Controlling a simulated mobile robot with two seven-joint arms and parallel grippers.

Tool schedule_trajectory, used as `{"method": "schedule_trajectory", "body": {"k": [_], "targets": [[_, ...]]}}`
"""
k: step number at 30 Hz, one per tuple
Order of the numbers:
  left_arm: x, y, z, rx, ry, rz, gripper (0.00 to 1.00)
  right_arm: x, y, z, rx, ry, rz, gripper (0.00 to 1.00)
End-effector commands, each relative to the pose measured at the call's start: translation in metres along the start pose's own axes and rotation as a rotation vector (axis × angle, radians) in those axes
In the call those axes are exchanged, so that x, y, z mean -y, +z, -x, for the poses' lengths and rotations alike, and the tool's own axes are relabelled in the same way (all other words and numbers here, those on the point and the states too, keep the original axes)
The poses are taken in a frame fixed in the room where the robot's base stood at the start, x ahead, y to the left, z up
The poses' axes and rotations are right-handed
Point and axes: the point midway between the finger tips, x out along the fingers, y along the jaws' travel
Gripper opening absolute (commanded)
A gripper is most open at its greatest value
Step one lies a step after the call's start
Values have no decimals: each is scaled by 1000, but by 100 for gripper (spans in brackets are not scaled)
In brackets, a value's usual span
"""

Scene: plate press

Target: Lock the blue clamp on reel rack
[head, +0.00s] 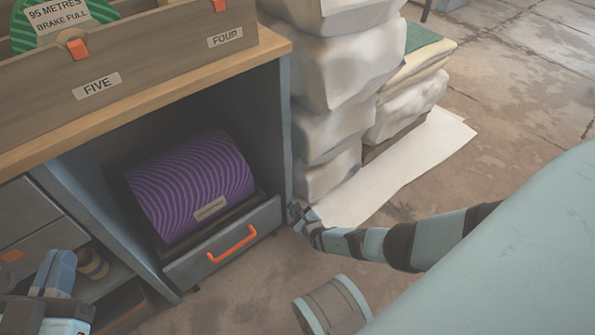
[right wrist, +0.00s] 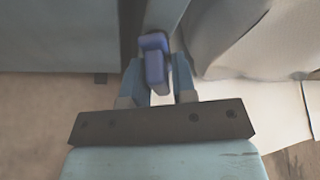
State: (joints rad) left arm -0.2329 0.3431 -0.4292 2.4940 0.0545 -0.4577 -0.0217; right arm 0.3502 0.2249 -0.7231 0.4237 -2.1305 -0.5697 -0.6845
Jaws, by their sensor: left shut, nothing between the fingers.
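The blue clamp (right wrist: 154,66) shows in the right wrist view as a small blue-violet lever by a dark upright post. My right gripper (right wrist: 164,72) has its fingers on either side of the clamp, with a narrow gap at the right finger; contact on the left is unclear. In the head view my right gripper (head: 301,213) is at the right front edge of the cabinet and hides the clamp. The reel rack (head: 226,243) holds a purple reel (head: 190,185) in the cabinet's open bay. My left gripper (head: 56,268) is shut and empty at lower left.
An orange handle (head: 232,244) is on the rack's front. White sacks (head: 330,90) stand close to the cabinet's right side, with a white sheet (head: 405,165) on the floor. A wooden crate (head: 120,85) sits on the cabinet top. Floor in front of the rack is partly clear.

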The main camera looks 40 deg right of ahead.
Motion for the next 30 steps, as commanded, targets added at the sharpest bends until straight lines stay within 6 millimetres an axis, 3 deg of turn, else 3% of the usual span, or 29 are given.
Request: {"method": "schedule_trajectory", "body": {"k": [7,19,30], "targets": [[0,0,0,1,0,0,0,1,0,0,2,26,-54,2],[0,1,0,2,0,0,0,0,0,0,1,155,-368,2],[0,0,0,2,-1,1,0,-1,-1,0,-1,171,-414,2]]}}
